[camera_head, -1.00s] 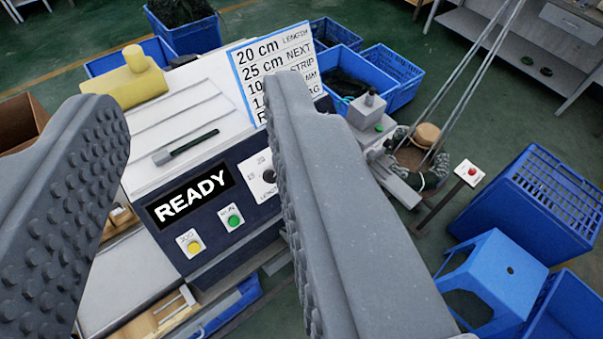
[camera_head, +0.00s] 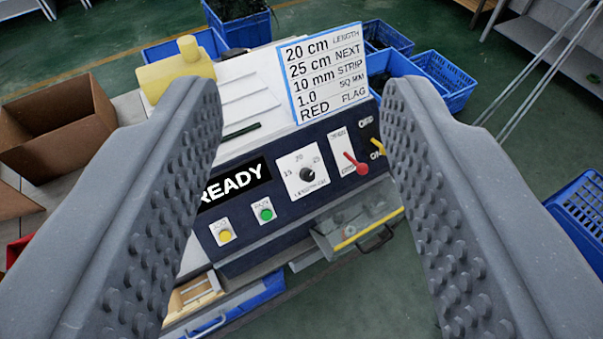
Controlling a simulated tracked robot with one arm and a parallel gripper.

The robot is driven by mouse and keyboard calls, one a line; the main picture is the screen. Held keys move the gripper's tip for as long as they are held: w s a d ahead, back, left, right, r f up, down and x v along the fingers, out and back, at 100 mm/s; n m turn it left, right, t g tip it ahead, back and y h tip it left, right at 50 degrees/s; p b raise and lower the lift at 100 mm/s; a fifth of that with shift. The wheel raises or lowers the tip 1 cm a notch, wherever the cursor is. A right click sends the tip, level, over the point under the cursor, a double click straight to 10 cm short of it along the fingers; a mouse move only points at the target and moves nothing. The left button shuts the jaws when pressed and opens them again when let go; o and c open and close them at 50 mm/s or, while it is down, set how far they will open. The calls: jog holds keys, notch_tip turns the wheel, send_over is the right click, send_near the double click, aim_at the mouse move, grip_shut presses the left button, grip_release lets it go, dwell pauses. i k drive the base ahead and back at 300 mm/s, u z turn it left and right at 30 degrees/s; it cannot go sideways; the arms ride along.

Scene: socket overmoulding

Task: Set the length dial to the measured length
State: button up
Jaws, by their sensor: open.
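The length dial (camera_head: 307,175) is a dark round knob on a white plate marked 15, 20 and 25, on the front of a dark blue machine panel. Where its pointer stands is too small to tell. A white card with a blue edge (camera_head: 326,75) stands above the panel and reads 20 cm LENGTH, 25 cm NEXT, 10 mm STRIP, 1.0 SQ MM and RED FLAG. My gripper (camera_head: 302,100) is open and empty. Its two studded fingers frame the dial from left and right, and neither appears to touch it.
The display (camera_head: 236,185) reads READY, partly behind the left finger. Below are a yellow button (camera_head: 225,236) and a green button (camera_head: 266,214). A red lever (camera_head: 355,163) sits right of the dial, near a yellow switch (camera_head: 378,148) by the right finger. A clear-fronted drawer (camera_head: 358,222) juts out below.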

aim_at(307, 175)
jog(key=k, duration=1.1)
jog(key=z, duration=0.8)
jog(key=i, duration=1.45)
jog(key=u, duration=0.15)
